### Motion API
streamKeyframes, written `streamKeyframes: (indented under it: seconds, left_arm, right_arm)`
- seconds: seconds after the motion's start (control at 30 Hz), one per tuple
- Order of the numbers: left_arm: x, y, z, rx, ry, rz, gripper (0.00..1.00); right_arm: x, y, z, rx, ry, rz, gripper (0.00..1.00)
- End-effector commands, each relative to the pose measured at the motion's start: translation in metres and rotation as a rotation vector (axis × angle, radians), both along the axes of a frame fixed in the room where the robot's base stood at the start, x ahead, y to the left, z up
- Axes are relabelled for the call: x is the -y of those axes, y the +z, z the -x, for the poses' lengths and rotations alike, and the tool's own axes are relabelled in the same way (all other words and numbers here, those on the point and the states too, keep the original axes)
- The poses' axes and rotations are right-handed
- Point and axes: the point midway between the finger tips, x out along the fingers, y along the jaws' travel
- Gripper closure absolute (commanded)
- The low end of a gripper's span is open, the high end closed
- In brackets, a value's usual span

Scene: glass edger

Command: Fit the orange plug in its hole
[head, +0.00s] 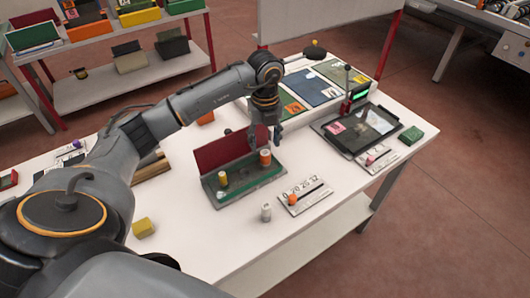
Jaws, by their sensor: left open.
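The orange plug (265,158), a small upright cylinder with a pale top, stands at the green tray (248,187) with a dark red back panel (222,151). I cannot tell whether it sits in a hole there. My left gripper (265,142) points down just above the orange plug, open, with its fingers close around or over the plug's top; contact is too small to tell. A yellow plug (223,179) stands at the left of the same tray. The holes themselves are hard to make out. My right gripper is not in view.
A small grey-white cylinder (266,212) stands in front of the tray. A numbered plate (305,197) with an orange knob lies to its right. A yellow block (143,228) is at left. A dark tablet-like panel (368,128) and green box (411,135) are at right.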

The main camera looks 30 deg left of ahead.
Motion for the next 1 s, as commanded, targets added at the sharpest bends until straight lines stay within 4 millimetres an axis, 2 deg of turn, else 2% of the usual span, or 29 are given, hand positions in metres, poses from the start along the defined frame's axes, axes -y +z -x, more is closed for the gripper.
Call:
streamKeyframes:
  seconds: [0.03,0.2,0.4,1.0]
  left_arm:
    - [0.000,0.010,-0.002,0.006,-0.001,0.001,0.49]
    - [0.000,0.043,-0.001,0.005,0.000,0.000,0.49]
    - [0.000,0.065,-0.001,0.001,0.000,0.000,0.49]
    - [0.000,0.068,0.000,-0.001,0.000,0.001,0.49]
  right_arm:
    - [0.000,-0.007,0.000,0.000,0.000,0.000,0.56]
    - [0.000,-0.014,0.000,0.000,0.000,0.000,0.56]
    - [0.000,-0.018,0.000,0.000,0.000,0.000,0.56]
    - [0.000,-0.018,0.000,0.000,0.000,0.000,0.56]
